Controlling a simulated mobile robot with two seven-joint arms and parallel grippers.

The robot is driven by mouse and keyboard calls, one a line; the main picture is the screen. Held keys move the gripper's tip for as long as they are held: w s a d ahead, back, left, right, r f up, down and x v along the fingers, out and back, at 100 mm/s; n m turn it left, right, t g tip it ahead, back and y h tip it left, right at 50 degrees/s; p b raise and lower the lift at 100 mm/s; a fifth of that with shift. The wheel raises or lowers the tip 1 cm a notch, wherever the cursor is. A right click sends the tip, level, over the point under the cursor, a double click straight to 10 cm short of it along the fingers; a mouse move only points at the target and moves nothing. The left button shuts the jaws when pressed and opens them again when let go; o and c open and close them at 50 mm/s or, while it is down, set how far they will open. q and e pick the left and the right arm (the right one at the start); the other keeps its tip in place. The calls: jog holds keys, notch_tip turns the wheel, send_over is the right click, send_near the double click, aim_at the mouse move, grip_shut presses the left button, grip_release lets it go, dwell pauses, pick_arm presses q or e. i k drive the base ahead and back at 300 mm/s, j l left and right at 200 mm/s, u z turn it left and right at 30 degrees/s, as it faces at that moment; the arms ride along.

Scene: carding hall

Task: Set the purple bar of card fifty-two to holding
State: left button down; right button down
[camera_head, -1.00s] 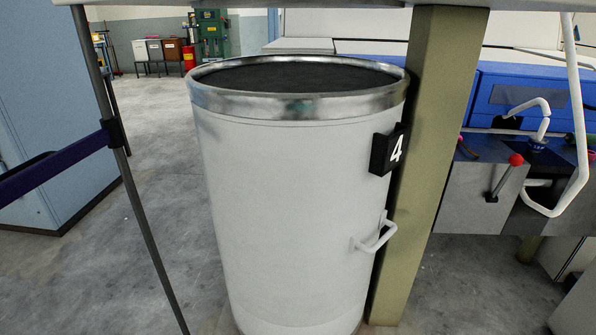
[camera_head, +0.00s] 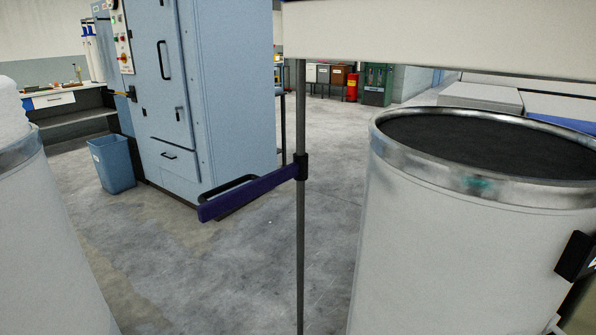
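A purple bar (camera_head: 247,193) sticks out to the left from a black clamp (camera_head: 301,167) on a thin grey upright rod (camera_head: 300,240). It slopes slightly down toward its free left end. The rod rises to a white overhead beam (camera_head: 420,38). No card number shows on or beside the bar, so I cannot tell which card it belongs to. Neither of my grippers is in view.
A white can (camera_head: 455,262) with a metal rim stands close at right, and another white can (camera_head: 50,250) at left. A blue cabinet (camera_head: 215,100) and blue bin (camera_head: 112,163) stand behind. Grey floor (camera_head: 230,270) between the cans is open.

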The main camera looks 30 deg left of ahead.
aim_at(207, 210)
jog(key=j+z, duration=0.2)
jog(key=j, duration=0.7)
jog(key=j+z, duration=0.2)
jog(key=j, duration=0.7)
jog(key=j+z, duration=0.2)
jog(key=j, duration=0.65)
jog(key=k, duration=0.05)
